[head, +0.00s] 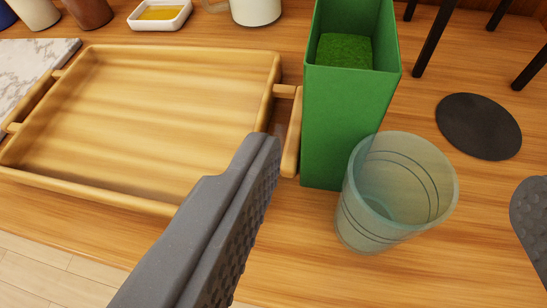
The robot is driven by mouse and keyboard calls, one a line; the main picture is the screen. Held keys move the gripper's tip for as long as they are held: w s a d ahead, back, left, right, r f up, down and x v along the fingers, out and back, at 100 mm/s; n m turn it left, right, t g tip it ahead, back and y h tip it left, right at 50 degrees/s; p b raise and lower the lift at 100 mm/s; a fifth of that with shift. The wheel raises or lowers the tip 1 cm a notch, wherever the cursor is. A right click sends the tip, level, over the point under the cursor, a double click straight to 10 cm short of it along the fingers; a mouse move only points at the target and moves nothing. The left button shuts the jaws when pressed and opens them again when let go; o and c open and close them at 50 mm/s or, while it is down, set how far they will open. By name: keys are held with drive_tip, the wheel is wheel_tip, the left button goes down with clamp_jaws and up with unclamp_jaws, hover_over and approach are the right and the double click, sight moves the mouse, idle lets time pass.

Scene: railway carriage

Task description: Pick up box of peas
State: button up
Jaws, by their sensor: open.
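A tall green open-topped box (336,125) stands upright on the wooden counter, with green contents visible inside, which look like the peas. A translucent cup (390,205) stands just in front of it, overlapping its lower right corner in the picture. My gripper (395,175) is open. Its left finger shows large at lower centre, left of the box and cup, and its right finger shows only in part at the right edge. Nothing is held between the fingers.
A wooden tray (150,200) with handles lies close on the box's left. A black round coaster (478,126) lies to the right, with thin black legs (434,45) behind. A white dish (160,14) and a mug (255,10) stand at the back. The counter's front edge is at lower left.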

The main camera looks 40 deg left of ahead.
sight(339, 114)
drive_tip(key=shift+y, duration=0.4)
drive_tip(key=w+a+f, duration=0.1)
drive_tip(key=w, duration=0.1)
drive_tip(key=w+a+f, duration=0.1)
drive_tip(key=w+f, duration=0.1)
drive_tip(key=w+a+f, duration=0.2)
drive_tip(key=w, duration=0.1)
drive_tip(key=shift+f+b, duration=0.2)
drive_tip(key=shift+b, duration=0.2)
drive_tip(key=shift+b+x, duration=0.3)
drive_tip(key=shift+x, duration=2.3)
drive_tip(key=shift+d+r, duration=0.1)
drive_tip(key=shift+r, duration=0.05)
drive_tip(key=c, duration=1.4)
drive_tip(key=shift+r, duration=0.1)
